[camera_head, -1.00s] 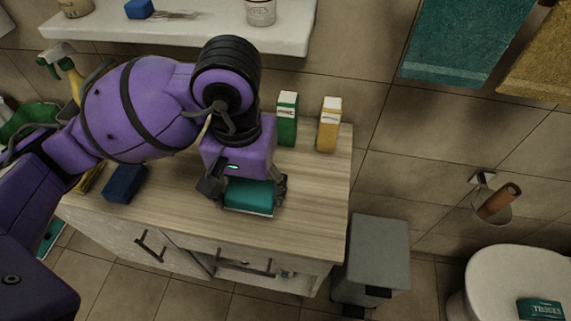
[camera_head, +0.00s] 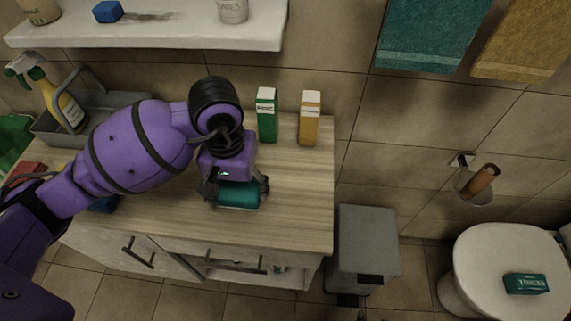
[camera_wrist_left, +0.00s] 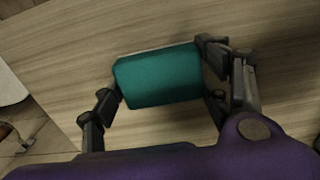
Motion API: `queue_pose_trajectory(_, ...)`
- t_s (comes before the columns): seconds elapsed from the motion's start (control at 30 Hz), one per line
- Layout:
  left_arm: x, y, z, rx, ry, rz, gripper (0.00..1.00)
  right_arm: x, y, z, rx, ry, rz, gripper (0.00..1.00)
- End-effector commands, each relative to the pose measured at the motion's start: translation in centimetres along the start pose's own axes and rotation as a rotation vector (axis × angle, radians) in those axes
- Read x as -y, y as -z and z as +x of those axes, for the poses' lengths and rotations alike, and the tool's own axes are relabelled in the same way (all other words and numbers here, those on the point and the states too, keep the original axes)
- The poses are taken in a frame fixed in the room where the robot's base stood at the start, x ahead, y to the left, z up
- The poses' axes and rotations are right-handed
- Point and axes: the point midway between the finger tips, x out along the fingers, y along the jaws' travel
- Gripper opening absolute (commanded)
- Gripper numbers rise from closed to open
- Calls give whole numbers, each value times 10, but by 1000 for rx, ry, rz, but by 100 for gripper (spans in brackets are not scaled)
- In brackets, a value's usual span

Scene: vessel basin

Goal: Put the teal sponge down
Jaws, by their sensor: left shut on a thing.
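The teal sponge (camera_head: 238,195) is a rounded block over the front part of the wooden counter top (camera_head: 295,215). My left gripper (camera_head: 237,187) is shut on it, with one finger at each short end. In the left wrist view the sponge (camera_wrist_left: 158,76) sits between the two fingers, over bare wood grain. I cannot tell whether its underside touches the counter. My right gripper is not in view.
A green box (camera_head: 267,117) and a yellow box (camera_head: 310,118) stand behind the sponge. A grey caddy (camera_head: 115,105) and a partly hidden blue block (camera_head: 103,205) are to the left. The counter right of the sponge is clear. A grey bin (camera_head: 365,245) stands beyond its right end.

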Motion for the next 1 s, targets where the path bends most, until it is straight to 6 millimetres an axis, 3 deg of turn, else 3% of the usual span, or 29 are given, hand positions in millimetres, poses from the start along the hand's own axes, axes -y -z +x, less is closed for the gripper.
queue_pose_trajectory(0.13,0,-1,6,4,1,1,49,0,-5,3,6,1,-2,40)
queue_pose_trajectory(0.17,0,-1,5,4,0,1,72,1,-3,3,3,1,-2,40)
queue_pose_trajectory(0.3,0,-1,4,2,0,0,88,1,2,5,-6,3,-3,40)
queue_pose_trajectory(0.73,0,0,-4,-2,0,-1,88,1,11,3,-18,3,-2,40)
queue_pose_trajectory(0.87,0,1,-23,-3,1,1,88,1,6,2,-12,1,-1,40)
queue_pose_trajectory(1.0,0,2,-55,-5,1,2,88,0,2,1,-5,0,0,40)
